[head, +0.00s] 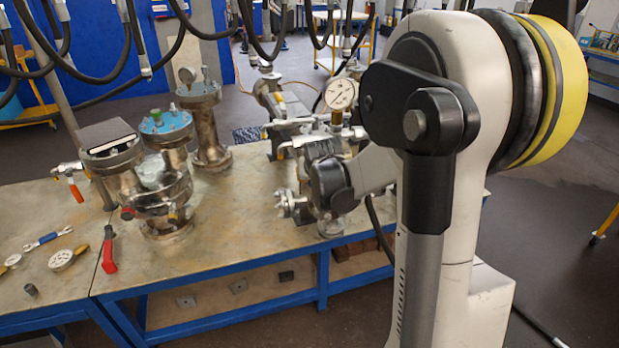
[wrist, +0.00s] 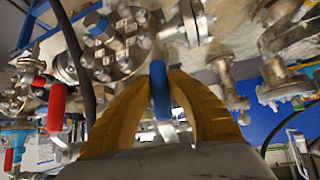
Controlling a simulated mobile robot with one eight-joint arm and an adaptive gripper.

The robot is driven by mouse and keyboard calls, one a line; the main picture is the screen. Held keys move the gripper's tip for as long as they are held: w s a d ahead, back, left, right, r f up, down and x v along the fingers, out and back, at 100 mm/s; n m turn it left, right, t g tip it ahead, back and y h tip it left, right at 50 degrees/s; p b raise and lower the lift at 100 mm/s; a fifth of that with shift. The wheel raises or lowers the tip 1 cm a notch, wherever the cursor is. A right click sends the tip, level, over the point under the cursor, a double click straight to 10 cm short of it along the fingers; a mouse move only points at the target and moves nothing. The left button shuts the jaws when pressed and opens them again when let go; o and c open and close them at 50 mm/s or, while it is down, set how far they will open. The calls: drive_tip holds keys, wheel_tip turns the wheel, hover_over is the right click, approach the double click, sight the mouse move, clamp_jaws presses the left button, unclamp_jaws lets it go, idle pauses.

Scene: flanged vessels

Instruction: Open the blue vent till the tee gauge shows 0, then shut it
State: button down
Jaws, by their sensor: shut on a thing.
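In the wrist view, the yellow-orange fingers of my gripper (wrist: 162,76) are closed around the blue vent handle (wrist: 160,95), one finger on each side. The handle stands lengthwise between the fingers; its valve body is largely hidden. In the head view, a white round gauge (head: 341,93) stands on a brass fitting above the pipework, just left of my arm. Its dark needle slants, but the scale is too small to read. My gripper and the blue handle are hidden in the head view behind my arm and the fittings.
A red handle (wrist: 56,108) stands left of my fingers in the wrist view. Flanged vessels, one with a blue top (head: 165,121), crowd the bench (head: 250,215). A red-handled tool (head: 109,252) and a loose gauge (head: 66,258) lie at left. Black hoses hang overhead.

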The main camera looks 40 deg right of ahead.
idle(0.4)
drive_tip(key=c, duration=1.3)
unclamp_jaws()
drive_tip(key=shift+d, duration=0.15)
drive_tip(key=v, duration=1.2)
